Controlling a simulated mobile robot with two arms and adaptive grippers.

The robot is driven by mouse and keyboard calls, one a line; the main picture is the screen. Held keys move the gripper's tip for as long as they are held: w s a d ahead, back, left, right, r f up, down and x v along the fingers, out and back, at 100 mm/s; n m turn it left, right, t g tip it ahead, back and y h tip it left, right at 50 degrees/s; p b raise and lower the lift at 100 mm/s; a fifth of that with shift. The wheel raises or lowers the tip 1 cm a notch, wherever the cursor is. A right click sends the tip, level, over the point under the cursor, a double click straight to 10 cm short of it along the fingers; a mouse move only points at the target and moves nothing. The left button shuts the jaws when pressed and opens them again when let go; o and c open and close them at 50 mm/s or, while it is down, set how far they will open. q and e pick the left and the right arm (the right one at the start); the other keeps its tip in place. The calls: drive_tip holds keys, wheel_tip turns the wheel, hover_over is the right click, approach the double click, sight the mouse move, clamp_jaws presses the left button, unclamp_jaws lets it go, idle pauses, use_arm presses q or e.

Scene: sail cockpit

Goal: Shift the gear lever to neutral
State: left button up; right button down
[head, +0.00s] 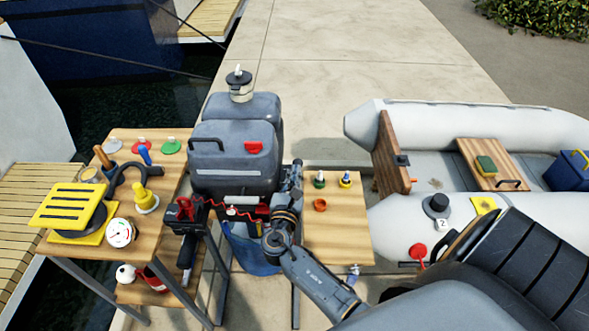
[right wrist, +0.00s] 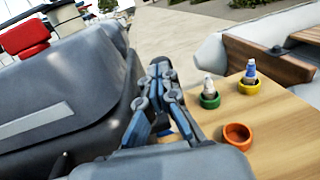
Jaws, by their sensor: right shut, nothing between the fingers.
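The grey outboard motor (head: 235,150) stands upright in the middle of the head view, with a red latch (head: 253,147) on its cowl. Its grey cowl also fills the left of the right wrist view (right wrist: 60,95). I cannot pick out the gear lever with certainty; my right arm covers part of the motor's right front. My right gripper (head: 297,165) points up beside the motor's right side. In the right wrist view its fingers (right wrist: 160,68) are together and empty, close to the cowl; I cannot tell whether they touch it. My left gripper is not in view.
A wooden side table (head: 338,235) right of the motor holds small bottles in rings and an orange cup (head: 320,205). A wooden bench (head: 165,200) with tools stands at left. A grey inflatable boat (head: 400,220) lies at right. A red coiled cord (head: 215,207) crosses the motor's front.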

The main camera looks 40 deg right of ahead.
sight(295, 162)
drive_tip(key=shift+w+d+r+p, duration=0.35)
drive_tip(key=shift+w+r+p, duration=0.05)
drive_tip(key=shift+w, duration=0.1)
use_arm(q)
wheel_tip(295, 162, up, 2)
use_arm(e)
drive_tip(key=shift+w+d+r, duration=0.25)
drive_tip(key=shift+w+d, duration=0.25)
drive_tip(key=shift+w, duration=0.1)
drive_tip(key=shift+w+d+r, duration=0.1)
drive_tip(key=shift+r, duration=0.1)
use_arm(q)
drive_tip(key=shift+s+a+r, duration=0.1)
